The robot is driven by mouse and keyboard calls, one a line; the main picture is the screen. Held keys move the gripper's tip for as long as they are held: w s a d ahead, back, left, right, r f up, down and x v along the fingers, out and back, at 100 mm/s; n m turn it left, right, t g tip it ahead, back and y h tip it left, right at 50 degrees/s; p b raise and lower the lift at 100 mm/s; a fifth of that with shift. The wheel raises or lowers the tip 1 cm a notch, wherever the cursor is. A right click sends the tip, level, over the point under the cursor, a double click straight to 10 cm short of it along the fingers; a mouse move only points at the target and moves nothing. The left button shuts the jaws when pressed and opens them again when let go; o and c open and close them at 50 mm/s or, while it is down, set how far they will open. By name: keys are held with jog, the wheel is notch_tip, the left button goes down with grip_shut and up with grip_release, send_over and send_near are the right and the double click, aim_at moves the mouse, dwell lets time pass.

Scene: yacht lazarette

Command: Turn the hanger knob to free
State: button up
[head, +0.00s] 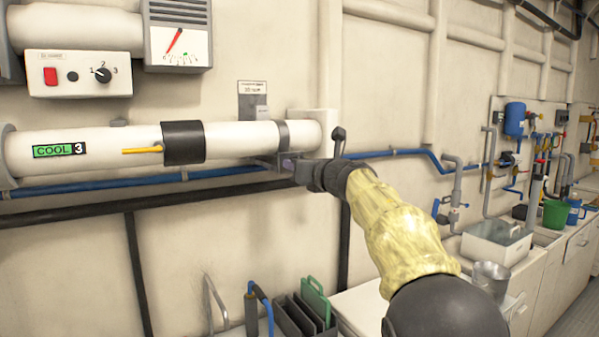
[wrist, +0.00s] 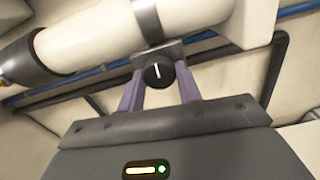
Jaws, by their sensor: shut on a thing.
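The hanger knob (wrist: 158,73) is a small round black knob with a white pointer line. It sits on a grey bracket under the metal band (wrist: 146,22) around the white pipe. In the wrist view its pointer stands close to upright; no markings for free are readable. My gripper (wrist: 158,80) has its two purple fingers on either side of the knob, shut on it. In the head view my gripper (head: 288,163) reaches to the bracket below the right end of the white pipe (head: 90,147), and the knob itself is hidden there.
A blue pipe (head: 225,171) and a dark pipe run along the wall just below. A black collar (head: 183,143) with a yellow lever (head: 142,150) is on the white pipe to the left. A small grey label (head: 252,88) is above. A switch box (head: 79,73) hangs upper left.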

jog(key=shift+w+f+n, duration=0.1)
jog(key=shift+f+n, duration=0.2)
jog(key=shift+n, duration=0.3)
jog(key=o, duration=0.9)
jog(key=shift+r, duration=0.15)
jog(key=shift+d, duration=0.1)
jog(key=b+v, duration=0.4)
jog(key=v, duration=1.3)
jog(key=shift+d, duration=0.1)
